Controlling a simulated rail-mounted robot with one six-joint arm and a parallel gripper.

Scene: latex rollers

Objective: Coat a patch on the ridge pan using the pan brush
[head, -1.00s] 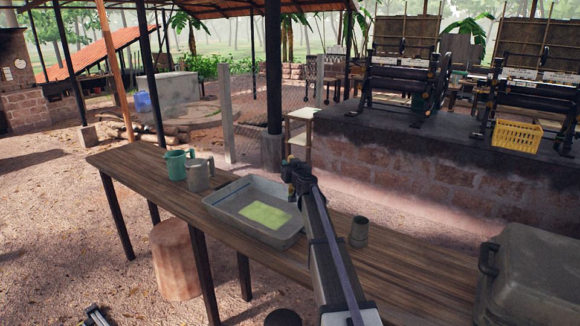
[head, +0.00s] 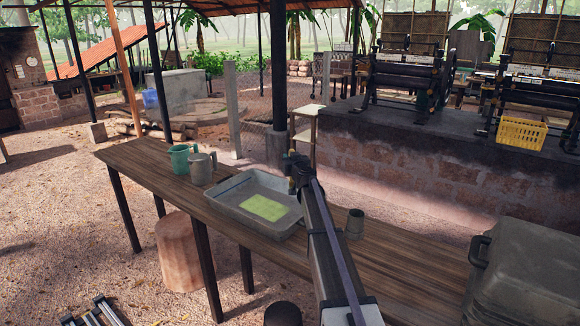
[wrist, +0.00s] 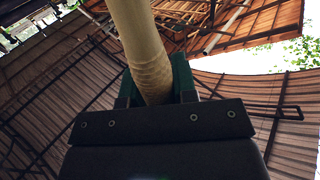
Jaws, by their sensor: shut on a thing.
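The ridge pan (head: 235,216) is a shallow grey metal tray on the wooden table. A flat yellow-green patch (head: 265,207) lies on its floor. My gripper (head: 297,172) shows in the head view at the far end of my arm, overlapping the pan's right back side in the picture. In the wrist view it is shut on a pale, round handle (wrist: 147,50), seemingly the pan brush's, between green finger pads. The brush's bristles are not clearly visible in either view. I cannot tell whether the brush touches the pan.
A green jug (head: 180,159) and a grey jug (head: 200,170) stand left of the pan. A small grey cup (head: 355,223) stands right of my arm. A large grey lidded case (head: 530,280) is at the right. The left end of the table (head: 132,158) is clear.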

